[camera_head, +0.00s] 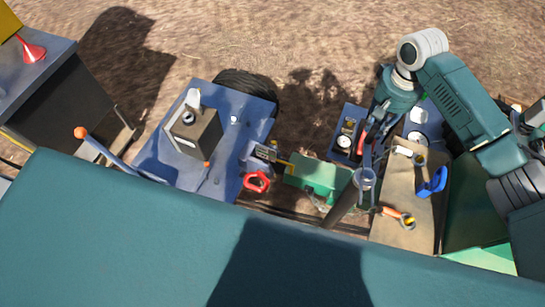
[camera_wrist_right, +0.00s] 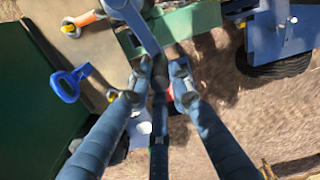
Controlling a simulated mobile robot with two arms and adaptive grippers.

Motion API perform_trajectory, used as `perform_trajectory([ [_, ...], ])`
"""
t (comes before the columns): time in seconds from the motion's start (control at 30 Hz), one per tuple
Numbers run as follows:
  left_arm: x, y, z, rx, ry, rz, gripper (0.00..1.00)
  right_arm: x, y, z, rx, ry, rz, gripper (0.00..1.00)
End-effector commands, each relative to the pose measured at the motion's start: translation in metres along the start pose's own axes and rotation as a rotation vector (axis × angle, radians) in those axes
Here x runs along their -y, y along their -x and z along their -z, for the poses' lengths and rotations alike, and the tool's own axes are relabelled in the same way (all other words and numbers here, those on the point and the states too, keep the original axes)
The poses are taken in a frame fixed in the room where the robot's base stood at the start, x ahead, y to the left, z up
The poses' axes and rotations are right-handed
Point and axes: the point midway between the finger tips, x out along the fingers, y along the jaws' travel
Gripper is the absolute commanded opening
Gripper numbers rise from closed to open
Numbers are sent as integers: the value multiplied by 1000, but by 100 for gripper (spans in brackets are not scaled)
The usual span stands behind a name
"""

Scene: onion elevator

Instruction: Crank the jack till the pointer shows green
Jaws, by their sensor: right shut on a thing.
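My right gripper (camera_head: 371,153) reaches down from the upper right to the top of the jack (camera_head: 346,203), a dark post with a round grey head (camera_head: 365,178). In the right wrist view its fingers (camera_wrist_right: 160,76) are closed in at the end of a grey-blue crank arm (camera_wrist_right: 135,22). The gripper is shut on the crank; the gripped part is mostly hidden between the fingers. A white round dial (camera_head: 343,142) sits on a blue panel left of the gripper. I cannot make out a pointer or its colour. My left gripper is not in view.
A tan board (camera_head: 405,225) right of the jack holds a blue-handled tool (camera_head: 433,183) and an orange-handled tool (camera_head: 398,215). A green beam (camera_head: 314,174) and a blue trailer deck (camera_head: 222,170) lie left. A large teal surface (camera_head: 120,230) fills the front.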

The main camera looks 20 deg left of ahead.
Motion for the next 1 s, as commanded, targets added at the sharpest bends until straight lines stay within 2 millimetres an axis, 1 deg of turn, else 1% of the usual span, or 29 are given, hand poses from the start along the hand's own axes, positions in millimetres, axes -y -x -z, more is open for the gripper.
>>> perform_trajectory([
  [0.03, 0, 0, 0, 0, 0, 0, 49, -8, -3, 0, 3, -17, -14, 0],
  [0.37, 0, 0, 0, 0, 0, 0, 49, -9, -4, -1, 6, -23, -16, 0],
  [0.77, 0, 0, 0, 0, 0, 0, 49, -24, -5, -4, 9, -149, -17, 0],
  [1.0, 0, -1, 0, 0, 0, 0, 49, -25, -6, -5, 11, -160, -20, 0],
])
